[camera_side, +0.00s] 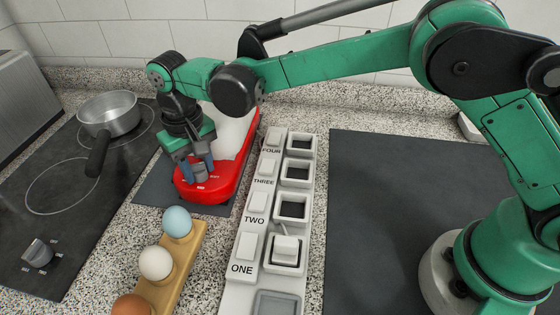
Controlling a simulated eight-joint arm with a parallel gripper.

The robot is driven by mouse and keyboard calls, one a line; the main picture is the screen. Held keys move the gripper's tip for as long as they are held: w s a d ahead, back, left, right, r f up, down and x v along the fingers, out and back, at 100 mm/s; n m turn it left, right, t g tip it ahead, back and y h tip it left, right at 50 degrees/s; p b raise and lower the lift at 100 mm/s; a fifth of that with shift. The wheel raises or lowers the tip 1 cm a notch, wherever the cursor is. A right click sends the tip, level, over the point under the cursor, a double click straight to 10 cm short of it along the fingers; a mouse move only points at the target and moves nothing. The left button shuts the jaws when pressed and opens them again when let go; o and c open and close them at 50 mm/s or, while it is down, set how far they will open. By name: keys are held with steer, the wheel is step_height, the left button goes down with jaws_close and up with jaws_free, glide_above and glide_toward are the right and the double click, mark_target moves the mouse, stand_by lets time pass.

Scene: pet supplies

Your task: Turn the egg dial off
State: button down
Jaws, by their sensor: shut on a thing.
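A red appliance (222,183) with a white upper part (232,130) stands on a dark mat, left of the centre. My gripper (197,177) points down over the front end of its red top. Its fingers are shut on what seems to be the egg dial, which they mostly hide. Small pale marks show on the red surface around the fingertips. The dial's setting cannot be read from here.
A stove (60,215) with a metal pan (109,114) and a knob (38,252) lies left. A wooden holder (184,262) carries a blue egg (177,222), a white egg (156,263) and a brown egg (132,306). A white labelled rack (243,268) stands right of it.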

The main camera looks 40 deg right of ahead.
mark_target(197, 165)
steer(key=n, duration=1.1)
steer(key=shift+n, duration=0.3)
stand_by(0.4)
steer(key=c, duration=0.5)
jaws_free()
steer(key=shift+r, duration=2.85)
